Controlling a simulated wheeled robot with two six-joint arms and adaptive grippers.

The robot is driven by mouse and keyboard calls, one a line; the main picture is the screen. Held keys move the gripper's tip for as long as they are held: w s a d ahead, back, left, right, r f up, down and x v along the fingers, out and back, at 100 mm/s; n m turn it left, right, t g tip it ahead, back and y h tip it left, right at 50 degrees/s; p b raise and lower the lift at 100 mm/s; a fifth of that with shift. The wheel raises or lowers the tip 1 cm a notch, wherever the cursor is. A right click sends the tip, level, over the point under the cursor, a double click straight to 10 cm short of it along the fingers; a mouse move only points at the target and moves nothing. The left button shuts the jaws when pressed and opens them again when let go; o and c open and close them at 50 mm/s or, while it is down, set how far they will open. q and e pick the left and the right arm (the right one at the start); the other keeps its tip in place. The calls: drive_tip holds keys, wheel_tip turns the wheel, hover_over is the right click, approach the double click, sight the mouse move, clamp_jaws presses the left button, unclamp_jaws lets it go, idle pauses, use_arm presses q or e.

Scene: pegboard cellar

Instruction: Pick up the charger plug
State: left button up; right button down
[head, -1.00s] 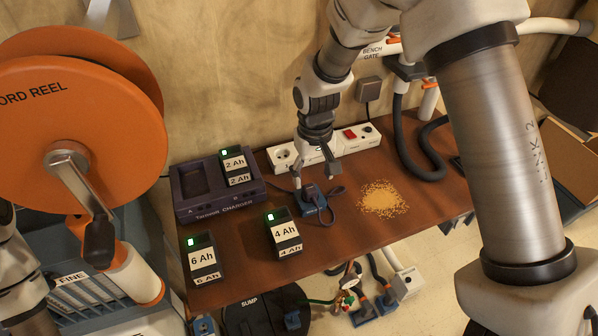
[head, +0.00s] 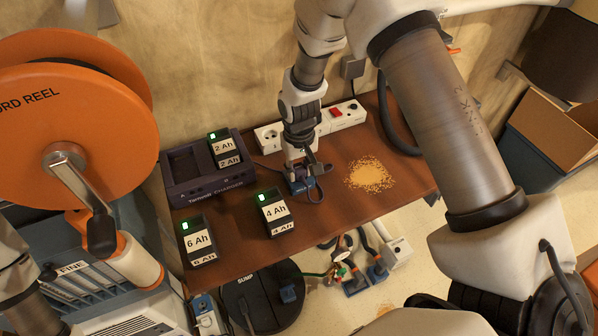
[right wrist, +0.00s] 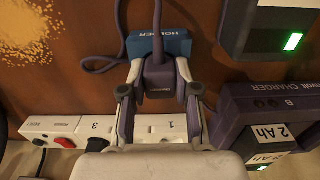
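The charger plug (right wrist: 158,82) is a small dark purple-grey block with a cord, seated at a blue holder (right wrist: 178,45) marked HOLDER. In the head view the holder (head: 300,187) stands on the brown bench, with the plug mostly hidden by my right gripper (head: 303,170). The right wrist view shows the two fingers of my right gripper (right wrist: 159,72) on either side of the plug, close to its flanks. A narrow gap seems to remain, so I read it as open. Part of my left arm shows at the lower left, but its gripper is out of view.
The purple battery charger (head: 204,186) and batteries marked 4 Ah (head: 273,212) and 6 Ah (head: 198,240) stand left of the holder. A white power strip (head: 343,116) lies behind. Sawdust (head: 370,174) lies to the right. The orange cord reel (head: 70,130) rises at the left.

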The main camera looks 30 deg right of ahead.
sight(296, 164)
idle(0.3)
drive_tip(key=shift+w+r, duration=0.1)
drive_tip(key=shift+r, duration=0.15)
wheel_tip(296, 164, up, 10)
drive_tip(key=shift+f+b, duration=0.25)
drive_tip(key=shift+b, duration=0.85)
drive_tip(key=shift+w, duration=0.15)
drive_tip(key=shift+w+p, duration=0.45)
drive_tip(key=shift+w, duration=0.1)
drive_tip(key=w+f+p, duration=0.1)
drive_tip(key=w+p, duration=0.2)
drive_tip(key=w, duration=1.1)
drive_tip(key=shift+w+a+f+p, duration=0.2)
drive_tip(key=shift+a+f+p, duration=0.1)
drive_tip(key=shift+f, duration=0.05)
